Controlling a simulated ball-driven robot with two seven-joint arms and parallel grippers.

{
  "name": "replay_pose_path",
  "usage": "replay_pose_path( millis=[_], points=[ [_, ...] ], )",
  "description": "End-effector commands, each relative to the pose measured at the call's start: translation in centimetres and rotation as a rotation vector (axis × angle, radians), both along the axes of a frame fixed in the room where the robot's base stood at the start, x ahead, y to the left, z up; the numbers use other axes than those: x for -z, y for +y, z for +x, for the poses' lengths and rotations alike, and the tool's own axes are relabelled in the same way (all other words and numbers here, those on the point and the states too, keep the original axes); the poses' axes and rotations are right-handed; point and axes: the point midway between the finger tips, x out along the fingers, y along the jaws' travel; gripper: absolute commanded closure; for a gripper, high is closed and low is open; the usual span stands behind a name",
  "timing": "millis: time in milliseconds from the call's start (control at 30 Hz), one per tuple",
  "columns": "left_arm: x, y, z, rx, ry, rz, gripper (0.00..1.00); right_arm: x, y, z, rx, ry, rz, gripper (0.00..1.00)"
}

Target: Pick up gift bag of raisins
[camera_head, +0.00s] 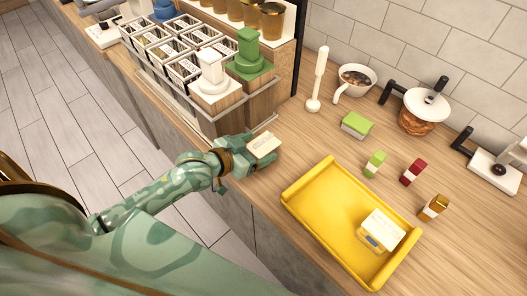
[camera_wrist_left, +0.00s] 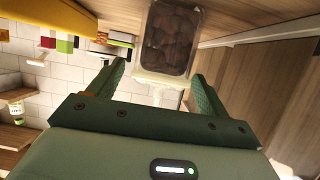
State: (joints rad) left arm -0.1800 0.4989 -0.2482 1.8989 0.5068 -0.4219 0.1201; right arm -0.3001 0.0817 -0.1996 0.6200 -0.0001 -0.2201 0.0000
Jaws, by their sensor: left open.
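My left gripper (camera_head: 250,158) is open at the counter's front edge, around or just beside a small pack with a pale top (camera_head: 263,145). In the left wrist view, a clear-windowed pack of dark, round pieces (camera_wrist_left: 171,38) lies ahead of and between the open fingers (camera_wrist_left: 160,75). It appears to be the same pack, and its dark contents could be the raisins, but I cannot read a label. Whether the fingers touch it I cannot tell. My right gripper is in neither view.
A yellow tray (camera_head: 313,222) holds a white-topped box (camera_head: 382,229). Small green (camera_head: 375,163), red (camera_head: 413,171) and brown (camera_head: 433,207) packs stand behind it, with a green-topped box (camera_head: 357,124). Left, a rack of compartments (camera_head: 211,127) stands close to my gripper.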

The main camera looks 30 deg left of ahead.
Motion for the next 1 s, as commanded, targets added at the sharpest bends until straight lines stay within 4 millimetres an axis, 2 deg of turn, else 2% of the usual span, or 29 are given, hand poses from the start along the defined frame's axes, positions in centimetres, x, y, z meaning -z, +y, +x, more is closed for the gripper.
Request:
replay_pose_path(
  millis=[33, 167, 433, 600, 633, 1000],
  points=[
    [0.8, -0.3, 0.7, -0.001, 0.0, -0.003, 0.22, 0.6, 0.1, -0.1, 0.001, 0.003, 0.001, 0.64],
    [1.3, -0.9, 2.2, -0.001, 0.001, -0.002, 0.22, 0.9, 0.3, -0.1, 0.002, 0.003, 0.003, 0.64],
    [1.3, -1.0, 2.5, -0.001, 0.001, 0.001, 0.22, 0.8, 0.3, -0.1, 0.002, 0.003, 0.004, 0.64],
    [1.3, -1.0, 2.4, -0.001, 0.001, 0.001, 0.69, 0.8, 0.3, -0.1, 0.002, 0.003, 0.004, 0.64],
    [1.3, -1.0, 2.4, -0.001, 0.001, 0.001, 0.75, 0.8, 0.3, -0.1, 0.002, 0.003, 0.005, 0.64],
    [0.8, -1.0, 2.5, -0.001, 0.0, 0.0, 0.75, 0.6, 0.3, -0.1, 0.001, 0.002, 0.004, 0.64]
  ],
)
